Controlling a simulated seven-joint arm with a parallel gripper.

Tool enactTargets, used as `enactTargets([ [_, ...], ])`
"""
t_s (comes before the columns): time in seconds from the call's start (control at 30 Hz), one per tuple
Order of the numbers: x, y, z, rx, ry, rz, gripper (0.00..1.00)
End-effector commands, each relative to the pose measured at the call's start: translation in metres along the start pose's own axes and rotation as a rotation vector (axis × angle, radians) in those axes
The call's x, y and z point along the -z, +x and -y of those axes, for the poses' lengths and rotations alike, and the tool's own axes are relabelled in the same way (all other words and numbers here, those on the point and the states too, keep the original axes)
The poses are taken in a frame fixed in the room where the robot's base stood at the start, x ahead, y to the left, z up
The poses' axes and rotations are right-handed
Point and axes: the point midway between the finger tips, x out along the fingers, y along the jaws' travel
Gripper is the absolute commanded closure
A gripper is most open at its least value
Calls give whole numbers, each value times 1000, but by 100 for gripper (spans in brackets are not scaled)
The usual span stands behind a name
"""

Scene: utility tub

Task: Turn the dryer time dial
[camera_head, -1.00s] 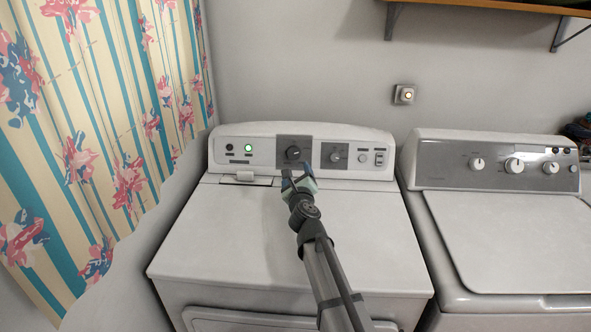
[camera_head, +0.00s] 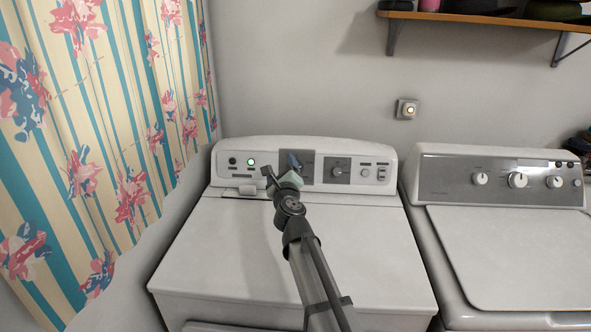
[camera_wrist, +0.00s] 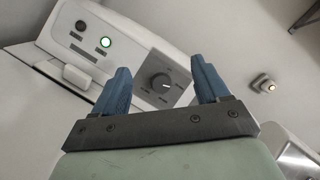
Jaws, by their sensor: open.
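The dryer is the white machine (camera_head: 300,240) on the left, with its control panel along the back. The dark round dial (camera_wrist: 160,82) with white marks sits on a grey plate in the wrist view. It appears between my two blue fingers there, with a gap to each. My gripper (camera_head: 280,165) is open and empty in front of the panel, and it also shows in the wrist view (camera_wrist: 160,70). In the head view the gripper hides this dial. A smaller dial (camera_head: 337,171) is visible to its right. I see no contact with the dial.
A green light (camera_head: 251,162) glows on the panel's left. A washer (camera_head: 500,250) with several knobs stands at the right. A floral curtain (camera_head: 90,130) hangs at the left. A shelf (camera_head: 480,19) and a lit wall switch (camera_head: 406,109) are above.

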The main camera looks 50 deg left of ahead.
Motion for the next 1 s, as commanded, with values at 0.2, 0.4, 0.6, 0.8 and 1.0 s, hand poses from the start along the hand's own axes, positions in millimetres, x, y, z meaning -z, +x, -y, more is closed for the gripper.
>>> enactTargets([
  [0.2, -27, 6, 7, 17, -177, 53, 26],
  [0.4, -58, 12, 8, 22, -430, 127, 26],
  [0.6, -85, 16, 0, 0, -744, 207, 26],
  [0.8, -95, 19, -13, -51, -1059, 255, 26],
  [1.0, -86, 23, -25, -130, -1369, 262, 26],
])
